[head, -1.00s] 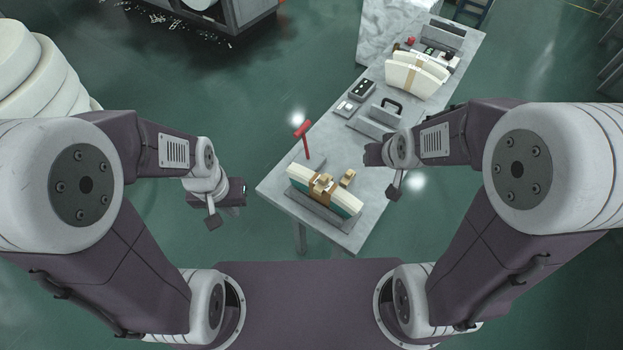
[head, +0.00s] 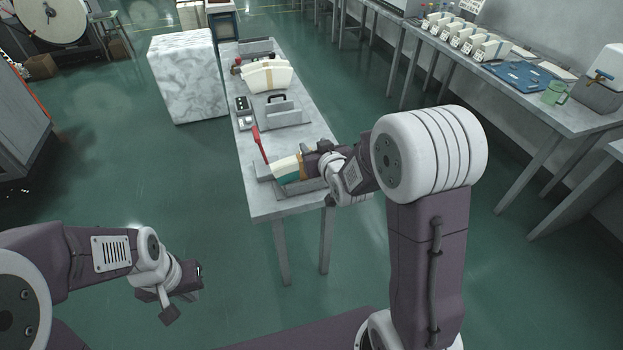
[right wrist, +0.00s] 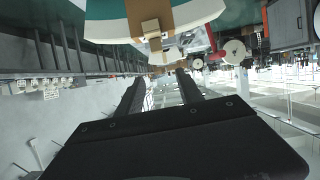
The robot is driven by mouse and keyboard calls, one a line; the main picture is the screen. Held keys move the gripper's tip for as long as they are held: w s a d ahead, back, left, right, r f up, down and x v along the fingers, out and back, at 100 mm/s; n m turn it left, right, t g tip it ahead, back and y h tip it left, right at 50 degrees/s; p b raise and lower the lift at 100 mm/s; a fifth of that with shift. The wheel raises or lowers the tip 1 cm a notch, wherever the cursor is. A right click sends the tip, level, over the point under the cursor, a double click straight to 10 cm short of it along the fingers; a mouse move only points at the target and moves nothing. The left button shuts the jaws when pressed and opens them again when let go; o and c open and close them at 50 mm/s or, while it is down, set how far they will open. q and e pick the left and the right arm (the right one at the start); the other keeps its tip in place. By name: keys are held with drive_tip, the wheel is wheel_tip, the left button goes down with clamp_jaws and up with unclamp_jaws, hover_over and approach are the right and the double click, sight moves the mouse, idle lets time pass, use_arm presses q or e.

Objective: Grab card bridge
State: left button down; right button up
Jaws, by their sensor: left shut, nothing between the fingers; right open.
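The card stack (head: 287,169), a curved white and green fan, stands in a grey holder at the near end of the table. The tan card bridge (right wrist: 152,33) sits across the stack in the right wrist view, where its raised block shows near the top. My right gripper (right wrist: 160,84) is open, its two fingers pointing toward the bridge and apart from it. In the head view my right gripper (head: 312,158) is over the stack and hides most of the bridge. My left gripper (head: 196,279) is shut and empty, left of the table over the floor.
The narrow grey table (head: 275,206) also carries a red-handled tool (head: 259,143), a grey block with a black handle (head: 281,111) and another white fan stack (head: 268,76). A long side bench (head: 560,117) stands at the right. The floor around my left arm is clear.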

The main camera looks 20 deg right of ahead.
sight(310, 148)
drive_tip(key=w+f, duration=0.1)
drive_tip(key=f, duration=0.1)
drive_tip(key=w+f, duration=0.2)
drive_tip(key=shift+b, duration=0.3)
drive_tip(key=shift+w+d+f, duration=0.1)
drive_tip(key=shift+w+f, duration=0.2)
drive_tip(key=shift+w, duration=0.2)
drive_tip(key=x, duration=0.5)
drive_tip(key=shift+a+f, duration=0.2)
drive_tip(key=shift+a, duration=0.05)
drive_tip(key=shift+s, duration=0.15)
drive_tip(key=shift+c, duration=1)
drive_tip(key=shift+r, duration=0.1)
clamp_jaws()
